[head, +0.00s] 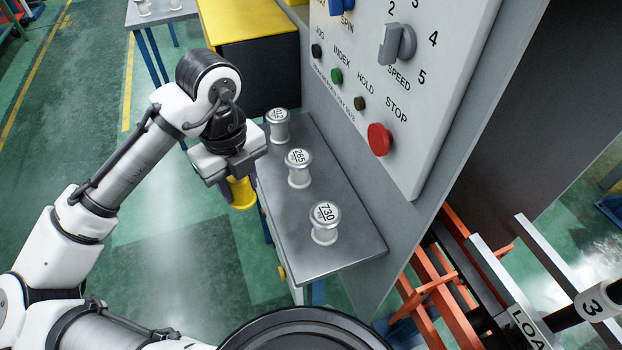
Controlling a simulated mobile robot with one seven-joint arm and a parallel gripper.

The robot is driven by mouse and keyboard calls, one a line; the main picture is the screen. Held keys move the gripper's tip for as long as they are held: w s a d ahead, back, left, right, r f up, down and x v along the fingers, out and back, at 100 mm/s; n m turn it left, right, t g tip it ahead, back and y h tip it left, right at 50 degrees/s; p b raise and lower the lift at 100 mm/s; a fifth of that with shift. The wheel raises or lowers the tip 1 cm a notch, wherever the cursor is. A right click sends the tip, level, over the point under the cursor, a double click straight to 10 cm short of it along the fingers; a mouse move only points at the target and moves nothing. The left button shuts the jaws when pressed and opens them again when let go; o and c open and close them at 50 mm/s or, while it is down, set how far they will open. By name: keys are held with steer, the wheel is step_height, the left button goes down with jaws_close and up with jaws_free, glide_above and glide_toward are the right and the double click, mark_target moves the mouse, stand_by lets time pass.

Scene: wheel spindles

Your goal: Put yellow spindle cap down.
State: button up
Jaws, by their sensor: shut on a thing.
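My gripper (228,178) is at the left edge of a small metal table and points downward. It is shut on the yellow spindle cap (241,193), which shows below the fingers. The cap's upper part is hidden by the gripper. The cap is beside the table's left edge in the picture; I cannot tell its exact height against the tabletop.
The grey metal table (335,258) bears silver caps marked 265 (299,168) and 730 (325,223), and a third silver cap (278,126) at its far end. A control panel (400,90) rises along its right side. A yellow-topped cabinet (245,25) stands behind.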

steer(key=w+d+f+p, duration=0.1)
steer(key=d, duration=0.3)
steer(key=w+d+p, duration=0.1)
steer(key=d, duration=0.3)
steer(key=w+d+f+p, duration=0.1)
steer(key=w+d, duration=0.1)
steer(key=d, duration=0.2)
steer(key=shift+w+d+f, duration=0.1)
steer(key=shift+d+f, duration=0.2)
steer(key=shift+d, duration=0.1)
step_height(320, 180, down, 4)
steer(key=shift+r+p, duration=0.15)
steer(key=shift+p, duration=0.4)
steer(key=shift+d+f, duration=0.2)
steer(key=shift+f, duration=0.15)
steer(key=shift+f, duration=0.1)
steer(key=o, duration=1)
